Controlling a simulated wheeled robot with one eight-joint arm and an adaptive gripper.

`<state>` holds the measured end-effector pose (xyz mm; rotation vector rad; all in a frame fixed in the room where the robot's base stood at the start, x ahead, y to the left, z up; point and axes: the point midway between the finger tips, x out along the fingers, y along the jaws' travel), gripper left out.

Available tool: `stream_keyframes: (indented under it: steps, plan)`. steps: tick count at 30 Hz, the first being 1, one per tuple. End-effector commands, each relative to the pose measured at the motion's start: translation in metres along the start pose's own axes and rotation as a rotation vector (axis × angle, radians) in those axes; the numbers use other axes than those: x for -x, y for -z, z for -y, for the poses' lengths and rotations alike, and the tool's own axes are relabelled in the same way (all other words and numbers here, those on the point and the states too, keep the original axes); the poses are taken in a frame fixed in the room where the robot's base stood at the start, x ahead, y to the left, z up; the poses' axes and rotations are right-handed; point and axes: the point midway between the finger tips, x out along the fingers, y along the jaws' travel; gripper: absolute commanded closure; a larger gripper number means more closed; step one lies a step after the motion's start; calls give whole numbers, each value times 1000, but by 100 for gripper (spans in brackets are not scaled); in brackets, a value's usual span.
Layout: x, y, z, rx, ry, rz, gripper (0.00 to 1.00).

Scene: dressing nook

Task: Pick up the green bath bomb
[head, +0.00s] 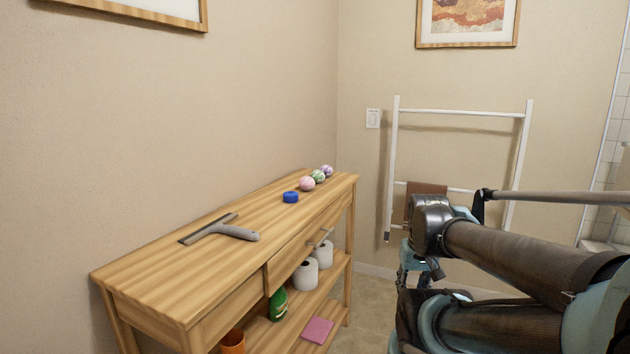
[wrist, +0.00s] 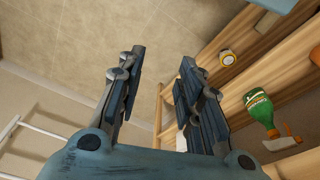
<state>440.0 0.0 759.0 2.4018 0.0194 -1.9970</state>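The green bath bomb (head: 318,177) is a small green-and-white ball on top of the wooden console table (head: 160,268), near its far right end. It sits between a pink ball (head: 307,184) and a purple-and-white ball (head: 327,170); the three stand close together. My gripper (wrist: 160,62) is open and empty in the wrist view, its two fingers well apart. In the head view it is partly hidden behind my arm, to the right of the table and away from the balls. The wrist view does not show the bath bomb.
A blue round item (head: 291,197) and a grey squeegee (head: 232,232) lie on the tabletop. A white towel rack (head: 394,150) stands against the back wall.

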Motion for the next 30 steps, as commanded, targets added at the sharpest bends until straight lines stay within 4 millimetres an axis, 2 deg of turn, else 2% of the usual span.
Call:
stream_keyframes:
  steps: [2,6,7,11,14,23,30]
  plan:
    - [0,0,0,0,0,0,64]
    - [9,-4,2,-18,10,-12,33]
    - [10,-2,4,-31,18,-13,28]
    - [23,20,20,-126,73,-11,28]
    - [38,46,34,-244,138,-7,28]
    - [78,136,74,-634,354,53,28]
    - [103,216,98,-936,522,149,28]
